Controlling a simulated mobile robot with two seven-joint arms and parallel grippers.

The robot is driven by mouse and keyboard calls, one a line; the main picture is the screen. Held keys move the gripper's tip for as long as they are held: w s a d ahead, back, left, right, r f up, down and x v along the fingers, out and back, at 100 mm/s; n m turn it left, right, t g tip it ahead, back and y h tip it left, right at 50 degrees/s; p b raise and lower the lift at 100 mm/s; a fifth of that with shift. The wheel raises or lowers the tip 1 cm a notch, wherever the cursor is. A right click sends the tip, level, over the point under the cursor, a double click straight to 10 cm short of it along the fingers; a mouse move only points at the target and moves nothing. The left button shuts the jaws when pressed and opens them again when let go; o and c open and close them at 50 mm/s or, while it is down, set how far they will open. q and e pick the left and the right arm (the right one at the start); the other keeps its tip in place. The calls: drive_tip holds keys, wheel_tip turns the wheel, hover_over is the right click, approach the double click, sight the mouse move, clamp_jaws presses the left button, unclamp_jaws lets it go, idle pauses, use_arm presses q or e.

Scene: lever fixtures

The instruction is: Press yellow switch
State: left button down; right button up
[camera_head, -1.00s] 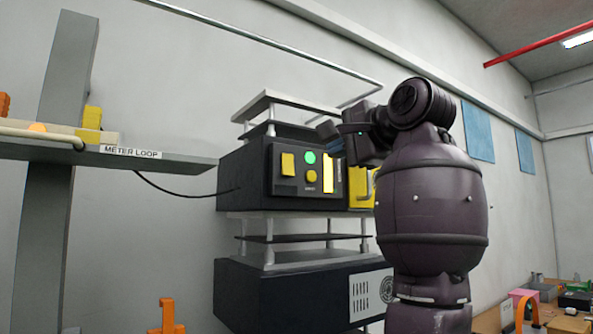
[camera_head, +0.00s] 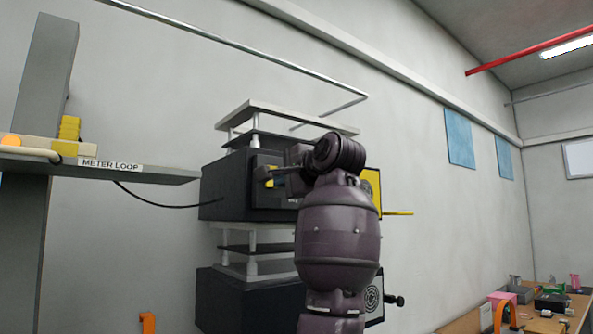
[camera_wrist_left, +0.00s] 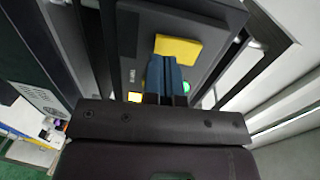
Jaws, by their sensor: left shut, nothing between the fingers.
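The rectangular yellow switch (camera_wrist_left: 178,49) sits on the dark control panel (camera_wrist_left: 205,18) in the left wrist view. My left gripper (camera_wrist_left: 166,60) is shut and empty, its bluish fingers over the panel with their tips at the switch's lower edge in the picture. I cannot tell whether they touch it. A green light (camera_wrist_left: 186,87) and a bright yellow part (camera_wrist_left: 135,97) show beside the fingers. In the head view my left gripper (camera_head: 264,174) is in front of the black box (camera_head: 222,190), and my arm hides most of its panel. My right gripper is not in view.
A grey shelf labelled METER LOOP (camera_head: 150,173) juts out at the left, with a black cable (camera_head: 160,204) running to the box. A yellow bar (camera_head: 398,213) sticks out right of the box. A cluttered wooden table (camera_head: 465,322) stands at the lower right.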

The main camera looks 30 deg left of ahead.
use_arm(q)
drive_tip(key=shift+x, duration=0.8)
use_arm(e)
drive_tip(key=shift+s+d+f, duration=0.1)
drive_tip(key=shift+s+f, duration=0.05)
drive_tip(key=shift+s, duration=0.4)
use_arm(q)
drive_tip(key=shift+f, duration=0.1)
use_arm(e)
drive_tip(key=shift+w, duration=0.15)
use_arm(q)
drive_tip(key=s+d+b, duration=0.1)
drive_tip(key=s+d, duration=0.1)
drive_tip(key=d, duration=0.4)
drive_tip(key=s+d+f+b, duration=0.1)
drive_tip(key=s+d+b, duration=0.1)
drive_tip(key=d, duration=0.4)
drive_tip(key=shift+s+d+f+y, duration=0.25)
drive_tip(key=shift+s+f+y, duration=0.1)
drive_tip(key=shift+s, duration=0.2)
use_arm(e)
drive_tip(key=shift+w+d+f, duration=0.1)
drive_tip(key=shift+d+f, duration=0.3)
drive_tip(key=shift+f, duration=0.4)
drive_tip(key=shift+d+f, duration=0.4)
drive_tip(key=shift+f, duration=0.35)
